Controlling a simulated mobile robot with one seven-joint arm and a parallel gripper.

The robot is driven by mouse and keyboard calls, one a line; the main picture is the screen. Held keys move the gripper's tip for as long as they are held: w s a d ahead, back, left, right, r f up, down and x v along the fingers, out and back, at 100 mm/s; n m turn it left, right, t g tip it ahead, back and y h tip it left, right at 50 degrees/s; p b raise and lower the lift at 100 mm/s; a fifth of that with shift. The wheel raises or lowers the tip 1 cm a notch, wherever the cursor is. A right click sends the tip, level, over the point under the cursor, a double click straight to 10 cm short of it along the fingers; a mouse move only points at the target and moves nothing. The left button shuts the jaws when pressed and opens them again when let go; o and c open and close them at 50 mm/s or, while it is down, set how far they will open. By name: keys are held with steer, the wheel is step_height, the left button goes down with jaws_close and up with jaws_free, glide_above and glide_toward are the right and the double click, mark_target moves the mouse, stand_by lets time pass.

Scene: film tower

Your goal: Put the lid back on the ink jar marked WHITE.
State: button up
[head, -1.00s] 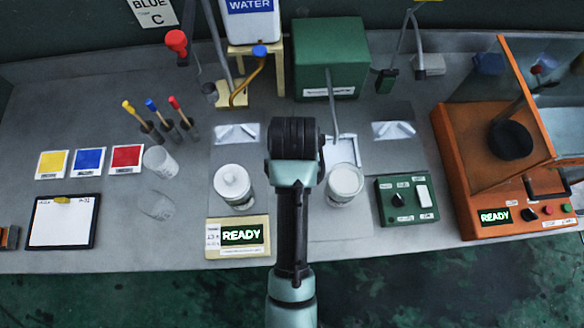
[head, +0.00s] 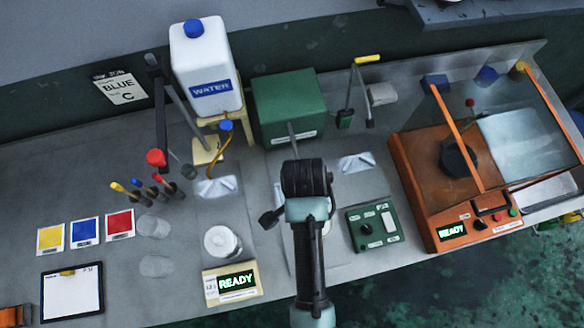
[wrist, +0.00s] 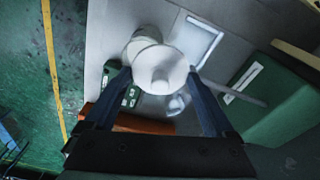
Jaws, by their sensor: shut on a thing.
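A white round lid with a raised knob (wrist: 162,62) sits between the two dark fingers of my gripper (wrist: 162,80), which is shut on it. A white jar (wrist: 137,44) shows partly behind the lid in the wrist view; the lid hides the rest, so contact between them cannot be told. In the head view my arm covers most of this jar, with only a sliver (head: 327,228) showing, and the lid is hidden. A second white-topped jar (head: 222,242) stands to the left, behind a READY display. No WHITE marking is readable on either jar.
A green control box (head: 374,227) stands close to the right of my gripper, with an orange machine (head: 420,200) beyond. A green cabinet (head: 290,108) and water tank (head: 206,70) stand behind. Clear glasses (head: 155,227) and brushes (head: 150,188) are at the left.

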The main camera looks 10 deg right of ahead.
steer(key=s+d+r+m+p, duration=0.1)
steer(key=m, duration=0.1)
steer(key=s+d+r+m+p, duration=0.1)
steer(key=m, duration=0.1)
steer(key=shift+s+r, duration=0.25)
step_height(320, 180, down, 5)
steer(key=b, duration=0.4)
steer(key=shift+r+b, duration=0.15)
steer(key=shift+b, duration=0.2)
steer(key=shift+f+b, duration=0.5)
steer(key=shift+f, duration=0.45)
steer(key=shift+r+p, duration=0.1)
steer(key=shift+p, duration=0.5)
steer(key=shift+f+p, duration=0.2)
steer(key=shift+p, duration=0.2)
stand_by(1.3)
steer(key=shift+d, duration=0.1)
steer(key=o, duration=1.1)
steer(key=shift+c, duration=0.2)
